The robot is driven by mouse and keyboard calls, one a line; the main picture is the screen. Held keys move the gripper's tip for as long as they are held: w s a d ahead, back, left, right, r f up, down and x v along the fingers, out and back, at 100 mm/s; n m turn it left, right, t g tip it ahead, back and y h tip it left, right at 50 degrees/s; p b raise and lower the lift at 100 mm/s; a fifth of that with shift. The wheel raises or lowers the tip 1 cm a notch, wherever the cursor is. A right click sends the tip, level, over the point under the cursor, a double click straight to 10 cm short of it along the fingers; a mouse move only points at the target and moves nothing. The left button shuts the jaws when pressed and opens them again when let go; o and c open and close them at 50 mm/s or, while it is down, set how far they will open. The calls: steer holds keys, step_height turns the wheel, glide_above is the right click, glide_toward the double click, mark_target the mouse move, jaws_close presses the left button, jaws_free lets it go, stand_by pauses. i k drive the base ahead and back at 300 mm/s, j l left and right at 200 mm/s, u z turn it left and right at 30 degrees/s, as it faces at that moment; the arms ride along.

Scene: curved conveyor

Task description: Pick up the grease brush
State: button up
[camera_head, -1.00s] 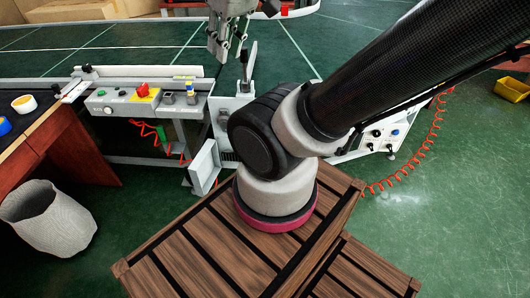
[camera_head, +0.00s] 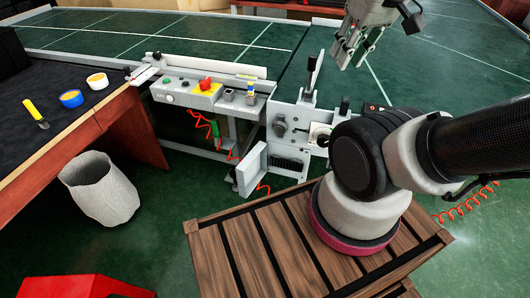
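I cannot make out a grease brush for certain. A small yellow-handled tool (camera_head: 35,111) lies on the dark-topped table (camera_head: 45,85) at the left; it is too small to tell whether it is a brush. My gripper (camera_head: 347,57) hangs at the top right, over the green conveyor belt. Its fingers look apart, with nothing between them. It is far from the yellow-handled tool.
Two tape-like rolls, one blue (camera_head: 71,98) and one white (camera_head: 97,81), lie on the table. A grey bin (camera_head: 100,190) stands below its edge. A control box (camera_head: 195,93) with buttons sits along the conveyor (camera_head: 200,33). A red object (camera_head: 85,288) is at the lower left.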

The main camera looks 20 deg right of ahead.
mark_target(41, 121)
steer(key=i+j+u, duration=0.5)
steer(key=u, duration=0.2)
steer(key=i+j+u, duration=0.35)
steer(key=k+l, duration=0.05)
steer(key=l, duration=0.05)
